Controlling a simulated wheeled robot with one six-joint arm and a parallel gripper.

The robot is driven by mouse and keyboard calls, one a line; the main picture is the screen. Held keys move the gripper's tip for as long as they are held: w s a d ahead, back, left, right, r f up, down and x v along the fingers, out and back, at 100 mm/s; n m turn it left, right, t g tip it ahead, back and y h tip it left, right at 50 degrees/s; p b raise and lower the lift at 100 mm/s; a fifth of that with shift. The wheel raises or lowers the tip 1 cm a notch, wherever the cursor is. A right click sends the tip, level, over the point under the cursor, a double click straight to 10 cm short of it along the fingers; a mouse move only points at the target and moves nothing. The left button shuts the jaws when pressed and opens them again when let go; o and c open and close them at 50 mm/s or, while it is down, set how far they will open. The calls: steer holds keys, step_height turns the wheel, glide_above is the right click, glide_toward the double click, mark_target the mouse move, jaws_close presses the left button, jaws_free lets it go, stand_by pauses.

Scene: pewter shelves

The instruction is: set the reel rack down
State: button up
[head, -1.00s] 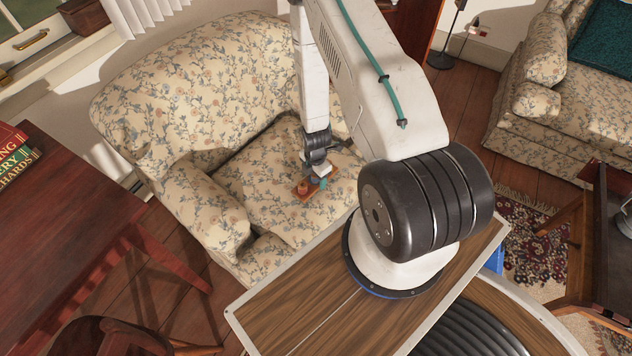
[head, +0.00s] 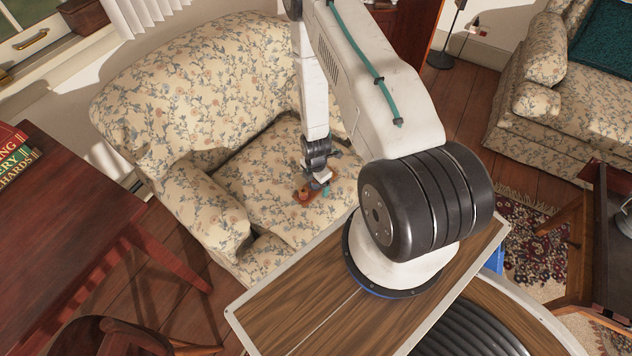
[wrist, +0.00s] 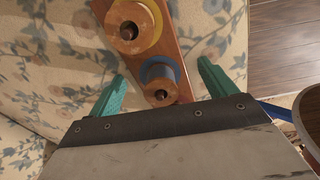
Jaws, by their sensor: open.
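The reel rack (head: 306,197) is a small reddish-brown wooden board on the floral armchair's seat cushion (head: 262,190). In the wrist view the board (wrist: 170,42) bears a wooden reel with a yellow flange (wrist: 133,28) and one with a blue flange (wrist: 162,82). My gripper (head: 321,184) is low over the seat at the rack. Its teal fingers stand apart, one on each side of the blue-flanged reel; the gripper (wrist: 160,74) shows no grip on the board. The rack's near end is hidden behind the gripper body.
The armchair's arm (head: 205,210) and backrest (head: 190,80) rise around the seat. A dark red table (head: 70,215) with books stands at left. A second floral sofa (head: 570,110) stands at right. Bare cushion lies left of the rack.

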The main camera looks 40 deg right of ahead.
step_height(320, 180, up, 12)
steer(key=shift+w+r, duration=0.1)
steer(key=a+r+m, duration=0.4)
steer(key=r, duration=1.2)
steer(key=a+r+m, duration=0.3)
steer(key=r+m, duration=0.1)
steer(key=r, duration=1.2)
steer(key=s+a+r+m, duration=0.3)
steer(key=s+r+m, duration=0.2)
steer(key=s+r, duration=0.4)
steer(key=s+a+r+m+t, duration=0.1)
steer(key=s+a+r+m, duration=0.3)
steer(key=s+r, duration=0.5)
steer(key=shift+s+a+m, duration=0.2)
steer(key=shift+s+m, duration=0.2)
steer(key=shift+s, duration=0.4)
steer(key=shift+r, duration=0.1)
